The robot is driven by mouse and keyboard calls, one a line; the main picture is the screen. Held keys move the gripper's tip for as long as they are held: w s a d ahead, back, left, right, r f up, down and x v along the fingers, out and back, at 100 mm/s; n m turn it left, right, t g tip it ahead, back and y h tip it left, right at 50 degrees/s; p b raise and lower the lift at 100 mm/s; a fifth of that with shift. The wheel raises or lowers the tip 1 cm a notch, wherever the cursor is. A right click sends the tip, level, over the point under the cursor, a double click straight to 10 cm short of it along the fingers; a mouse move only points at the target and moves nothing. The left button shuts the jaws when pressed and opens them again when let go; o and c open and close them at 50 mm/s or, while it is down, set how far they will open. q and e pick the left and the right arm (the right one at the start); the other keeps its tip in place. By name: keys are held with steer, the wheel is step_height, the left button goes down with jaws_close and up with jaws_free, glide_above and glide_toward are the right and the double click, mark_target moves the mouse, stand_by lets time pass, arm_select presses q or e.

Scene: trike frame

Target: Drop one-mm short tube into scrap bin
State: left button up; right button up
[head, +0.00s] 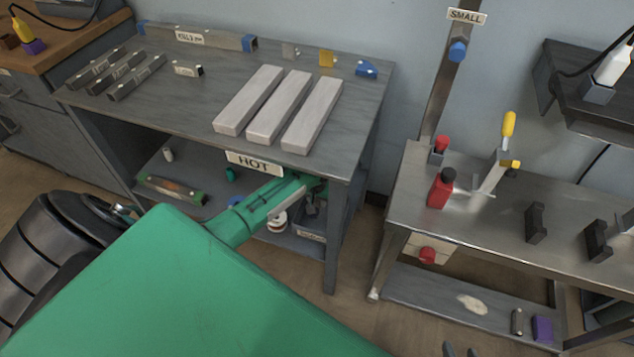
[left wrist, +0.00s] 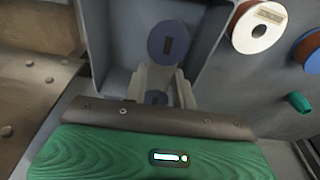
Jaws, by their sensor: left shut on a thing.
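My left gripper (head: 303,193) is under the bench with the HOT label, by the lower shelf, partly hidden by the bench top and my green arm. In the left wrist view its two pale fingers (left wrist: 162,88) are shut on a small dark bluish piece (left wrist: 155,98), seemingly the short tube, mostly hidden between them. The fingers point into a grey open-topped box (left wrist: 110,60), apparently the scrap bin. A round blue disc with a dark slot (left wrist: 168,42) shows beyond the fingertips. My right gripper (head: 460,350) shows only dark, separated fingertips at the bottom edge.
A white disc (left wrist: 258,25) and a small green piece (left wrist: 299,102) lie right of the box. Three pale bars (head: 280,108) lie on the bench top (head: 190,115) above my gripper. A bench leg (head: 332,240) stands close on the right. A steel bench (head: 480,215) stands further right.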

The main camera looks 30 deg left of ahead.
arm_select(q)
steer(key=o, duration=1.1)
steer(key=r, duration=0.2)
steer(key=r+p, duration=0.1)
steer(key=r, duration=0.1)
steer(key=s+r+p, duration=0.1)
steer(key=r, duration=0.1)
steer(key=shift+d+r, duration=0.15)
steer(key=shift+r, duration=0.55)
arm_select(e)
steer(key=shift+s+d+r+g+h, duration=0.15)
steer(key=shift+s+d+g+h, duration=0.2)
steer(key=shift+s+d+g, duration=0.35)
steer(key=shift+s+d+r+g+h, duration=0.15)
steer(key=shift+s+d+g+h, duration=0.15)
steer(key=shift+d, duration=0.65)
steer(key=shift+s+d+r+g+h, duration=0.15)
steer(key=shift+s+d+g+h, duration=0.25)
steer(key=shift+d+g, duration=0.3)
steer(key=shift+s+d, duration=0.1)
